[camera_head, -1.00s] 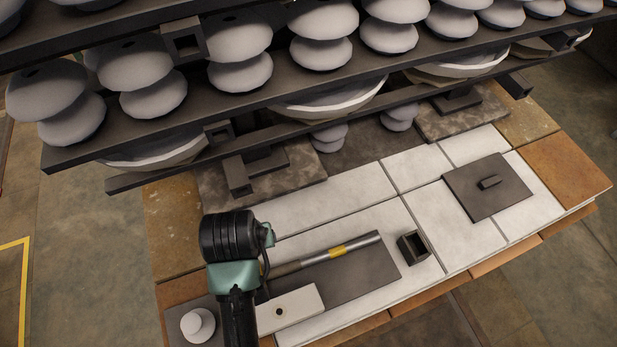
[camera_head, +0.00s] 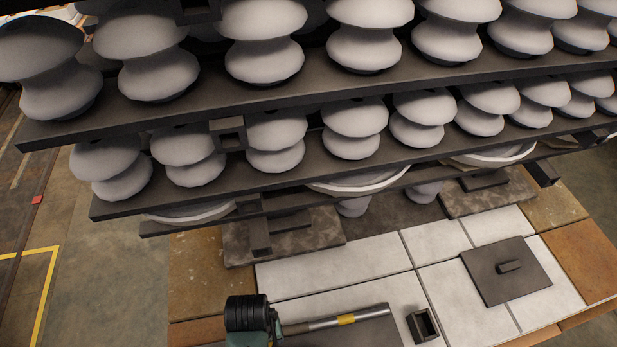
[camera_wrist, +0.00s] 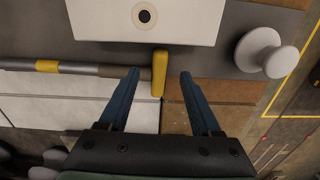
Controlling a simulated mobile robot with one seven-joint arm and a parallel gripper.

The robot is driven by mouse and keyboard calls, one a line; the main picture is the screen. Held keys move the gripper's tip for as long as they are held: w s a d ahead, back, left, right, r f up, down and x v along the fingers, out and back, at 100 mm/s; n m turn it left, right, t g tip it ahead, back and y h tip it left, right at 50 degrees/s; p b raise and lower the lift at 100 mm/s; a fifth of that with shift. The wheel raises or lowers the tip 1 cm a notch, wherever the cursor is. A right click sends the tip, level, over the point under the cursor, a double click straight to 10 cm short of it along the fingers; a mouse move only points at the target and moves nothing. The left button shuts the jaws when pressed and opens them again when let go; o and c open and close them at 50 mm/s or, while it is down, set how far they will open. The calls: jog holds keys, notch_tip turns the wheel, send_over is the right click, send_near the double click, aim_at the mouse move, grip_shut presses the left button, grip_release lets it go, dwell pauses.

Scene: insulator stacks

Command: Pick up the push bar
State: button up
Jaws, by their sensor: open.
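The push bar is a grey metal rod with a yellow band (camera_head: 347,320), lying across a dark plate on the white-tiled table. In the wrist view the rod (camera_wrist: 85,68) runs in from the left to a yellow crosspiece (camera_wrist: 159,75) at its end. My gripper (camera_wrist: 160,72) is open, with its two blue fingers on either side of the yellow crosspiece. I cannot tell how much height separates the fingers from it. In the head view my arm's end sits at the bar's left end and hides it.
A white block with a hole (camera_wrist: 145,18) and a white knob (camera_wrist: 262,50) lie close to the fingers. A small open dark box (camera_head: 422,325) and a dark handled plate (camera_head: 506,270) are to the right. Racks of white insulators (camera_head: 275,140) overhang the table's back.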

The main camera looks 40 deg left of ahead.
jog(key=shift+f, duration=2.4)
grip_shut()
jog(key=shift+r, duration=0.1)
